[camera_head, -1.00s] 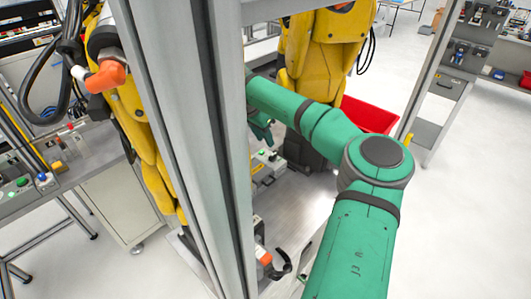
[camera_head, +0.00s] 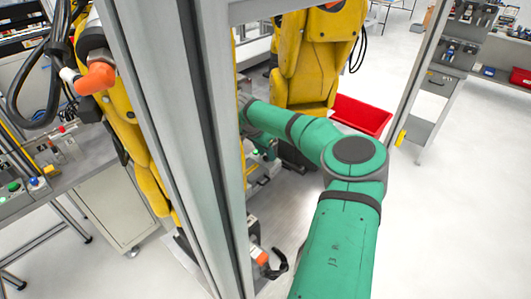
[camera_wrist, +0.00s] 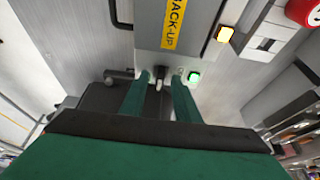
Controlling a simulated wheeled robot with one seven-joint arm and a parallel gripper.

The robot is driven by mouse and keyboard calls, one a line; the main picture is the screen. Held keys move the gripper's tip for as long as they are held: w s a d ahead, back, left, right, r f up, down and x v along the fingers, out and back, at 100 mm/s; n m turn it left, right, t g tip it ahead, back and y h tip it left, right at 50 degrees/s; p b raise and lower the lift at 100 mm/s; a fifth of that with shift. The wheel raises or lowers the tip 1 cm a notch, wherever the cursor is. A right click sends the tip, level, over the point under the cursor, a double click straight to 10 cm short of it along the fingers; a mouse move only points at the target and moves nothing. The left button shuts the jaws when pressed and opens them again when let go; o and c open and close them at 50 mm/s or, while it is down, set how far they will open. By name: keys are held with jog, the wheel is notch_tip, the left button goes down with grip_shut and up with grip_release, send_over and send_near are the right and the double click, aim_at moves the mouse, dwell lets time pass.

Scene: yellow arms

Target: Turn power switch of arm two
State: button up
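In the wrist view, my gripper (camera_wrist: 161,78) has its two green fingers apart at a grey control box (camera_wrist: 195,55). A small black and pale switch knob (camera_wrist: 160,76) stands between the fingertips, with a gap visible to the fingers. I cannot tell whether either finger touches it. The box has a yellow BACK-UP label (camera_wrist: 175,22) and a lit green button (camera_wrist: 194,77) just right of the right fingertip. In the head view, my gripper is mostly hidden behind my green arm and the post. Yellow arms stand at the left (camera_head: 130,120) and back (camera_head: 318,55).
A thick grey metal post (camera_head: 185,130) crosses the head view in front of the cell. A red bin (camera_head: 361,115) lies behind my elbow. An amber-lit button (camera_wrist: 224,33) and a red round button (camera_wrist: 303,10) are beyond the fingers. Open floor lies at right.

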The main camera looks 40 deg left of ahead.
grip_shut()
jog(key=shift+s+f+n+y, duration=0.15)
jog(key=shift+n+y, duration=0.25)
jog(key=shift+n, duration=1.1)
jog(key=n, duration=0.1)
jog(key=n+y, duration=0.1)
jog(key=n, duration=0.1)
jog(key=n+g+y, duration=0.1)
jog(key=n, duration=0.1)
jog(key=shift+d, duration=0.3)
jog(key=n, duration=0.1)
jog(key=n+g+y, duration=0.1)
jog(key=n, duration=0.2)
jog(key=shift+w+n, duration=0.3)
jog(key=shift+n, duration=0.1)
jog(key=shift+d+n+g+y, duration=0.1)
jog(key=shift+n+g+y, duration=0.55)
jog(key=shift+n, duration=1.15)
jog(key=shift+w+g, duration=0.1)
jog(key=shift+g, duration=0.15)
